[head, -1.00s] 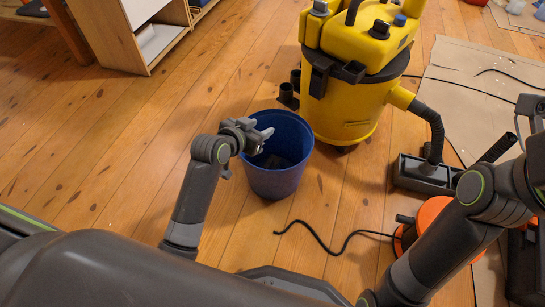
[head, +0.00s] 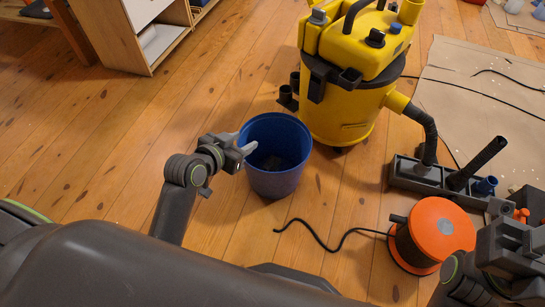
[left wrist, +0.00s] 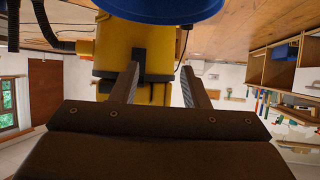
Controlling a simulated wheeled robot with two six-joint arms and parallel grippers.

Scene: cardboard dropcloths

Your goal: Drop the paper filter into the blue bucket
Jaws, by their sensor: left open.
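The blue bucket (head: 276,183) stands upright on the wooden floor, its mouth open to me. A dull grey patch (head: 275,163) shows low inside it; I cannot tell whether this is the paper filter. I see the paper filter clearly nowhere else. My left gripper (head: 249,143) is open and empty at the bucket's left rim, its fingertips close to the rim. In the left wrist view its two fingers (left wrist: 160,78) stand apart with nothing between them, and the bucket (left wrist: 160,8) shows at the top edge. My right gripper (head: 512,240) is at the lower right, its fingers unclear.
A yellow vacuum (head: 350,105) stands just behind the bucket on the right. An orange cable reel (head: 443,228) lies right, with a black cord (head: 325,246) running toward the bucket. A grey tool caddy (head: 430,178) stands behind it. Floor left of the bucket is clear.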

